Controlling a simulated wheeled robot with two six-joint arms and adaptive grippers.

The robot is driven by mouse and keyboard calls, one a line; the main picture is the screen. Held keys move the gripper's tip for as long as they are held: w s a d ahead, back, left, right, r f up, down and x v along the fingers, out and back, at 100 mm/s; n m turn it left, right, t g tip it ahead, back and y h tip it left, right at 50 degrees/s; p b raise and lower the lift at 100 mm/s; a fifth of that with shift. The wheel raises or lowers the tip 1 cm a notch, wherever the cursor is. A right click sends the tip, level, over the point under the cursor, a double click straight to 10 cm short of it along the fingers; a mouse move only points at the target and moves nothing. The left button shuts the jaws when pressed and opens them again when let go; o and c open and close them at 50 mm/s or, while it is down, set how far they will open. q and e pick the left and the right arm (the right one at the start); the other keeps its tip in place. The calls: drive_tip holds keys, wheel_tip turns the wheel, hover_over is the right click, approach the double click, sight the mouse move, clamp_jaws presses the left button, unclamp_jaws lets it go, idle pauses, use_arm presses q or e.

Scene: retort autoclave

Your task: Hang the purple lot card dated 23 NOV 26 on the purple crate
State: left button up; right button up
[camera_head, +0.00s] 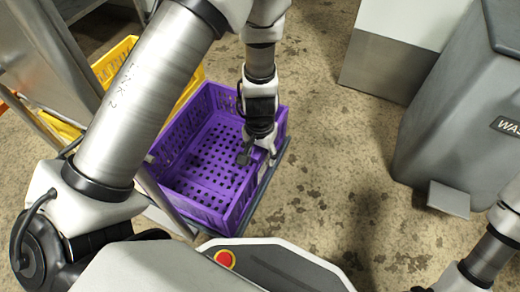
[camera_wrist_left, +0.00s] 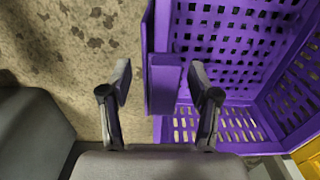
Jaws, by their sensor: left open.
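My left gripper (camera_head: 258,155) is over the crate's right wall. In the left wrist view my left gripper (camera_wrist_left: 160,85) is open, one finger on each side of the rim. Between the fingers a flat purple piece (camera_wrist_left: 164,80) sits at the rim; it may be the lot card on the wall. Its date is not readable, and contact with the fingers is unclear. My right gripper is not in view.
A yellow crate (camera_head: 118,58) stands behind and left of the purple one. A grey waste bin (camera_head: 455,110) with a pedal stands at right, and a pale cabinet (camera_head: 390,60) is behind. The concrete floor (camera_head: 340,170) between is clear.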

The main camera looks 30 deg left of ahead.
use_arm(q)
wheel_tip(320, 180, up, 12)
idle(0.3)
idle(0.3)
